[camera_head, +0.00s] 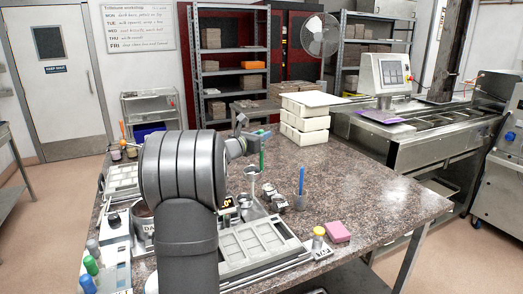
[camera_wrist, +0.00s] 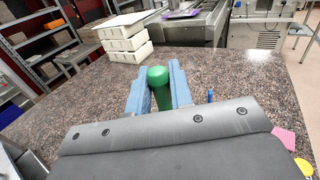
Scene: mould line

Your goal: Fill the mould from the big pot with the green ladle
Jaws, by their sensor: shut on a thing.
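My gripper (camera_head: 261,135) is shut on the upright green handle of the green ladle (camera_head: 262,158); in the wrist view the handle (camera_wrist: 157,75) stands between the blue fingers (camera_wrist: 158,92). The ladle hangs above the table. A small metal bowl shape shows below it, but I cannot tell whether it is the ladle's bowl or what it holds. A grey mould tray (camera_head: 262,244) with several rectangular compartments lies at the front of the table, right of my arm. A metal pot (camera_head: 144,222) with a partly hidden label stands left of my arm, mostly covered by it.
Small metal cups (camera_head: 271,190) and an upright blue handle (camera_head: 301,180) stand behind the mould tray. Another tray (camera_head: 122,178) lies left. White blocks (camera_head: 304,124) are stacked behind. The table's right side is clear.

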